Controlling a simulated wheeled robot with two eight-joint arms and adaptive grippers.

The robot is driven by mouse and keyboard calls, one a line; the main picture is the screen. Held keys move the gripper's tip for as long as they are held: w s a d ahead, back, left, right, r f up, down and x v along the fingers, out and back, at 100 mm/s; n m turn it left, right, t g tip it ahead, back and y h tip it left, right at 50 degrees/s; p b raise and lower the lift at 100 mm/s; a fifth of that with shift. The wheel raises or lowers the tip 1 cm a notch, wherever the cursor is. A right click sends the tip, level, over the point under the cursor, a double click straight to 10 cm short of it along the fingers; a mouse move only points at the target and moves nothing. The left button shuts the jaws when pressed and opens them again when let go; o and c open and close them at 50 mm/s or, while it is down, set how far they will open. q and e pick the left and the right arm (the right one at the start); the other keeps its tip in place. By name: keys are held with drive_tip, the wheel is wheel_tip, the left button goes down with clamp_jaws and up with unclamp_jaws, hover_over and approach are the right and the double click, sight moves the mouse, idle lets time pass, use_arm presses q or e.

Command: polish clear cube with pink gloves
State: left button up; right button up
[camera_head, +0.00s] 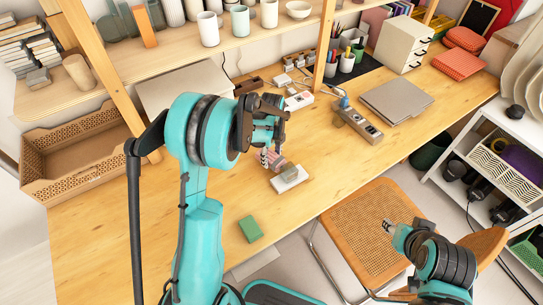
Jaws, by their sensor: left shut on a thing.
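A small greyish, see-through cube (289,171) sits on a white slab (291,183) on the wooden table. My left gripper (268,150) is just to the upper left of the cube and points down. It is shut on a small pink item (273,158), seemingly the pink gloves, which is partly hidden by the fingers. The pink item is very near the cube; I cannot tell whether they touch. My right gripper (388,226) is above the cane chair, away from the table items. It is too small to tell whether it is open or shut.
A green block (250,229) lies near the table's front edge. A grey laptop-like slab (396,100) and a power-strip-like block (358,125) lie to the right. A brown crate (80,165) stands at left. A shelf post (326,45) rises behind. The cane chair (373,230) stands in front.

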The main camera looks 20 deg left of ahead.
use_arm(q)
drive_tip(key=shift+s+d, duration=0.1)
drive_tip(key=shift+d, duration=0.15)
idle(0.5)
drive_tip(key=shift+s, duration=0.1)
drive_tip(key=shift+s+a, duration=0.35)
drive_tip(key=shift+s, duration=0.05)
drive_tip(key=shift+w+d, duration=0.1)
drive_tip(key=shift+w, duration=0.05)
drive_tip(key=shift+w+d, duration=0.7)
drive_tip(key=shift+w, duration=0.15)
drive_tip(key=shift+s+a+b, duration=0.4)
drive_tip(key=shift+s+a, duration=0.35)
drive_tip(key=shift+s, duration=0.25)
drive_tip(key=shift+w+d, duration=0.1)
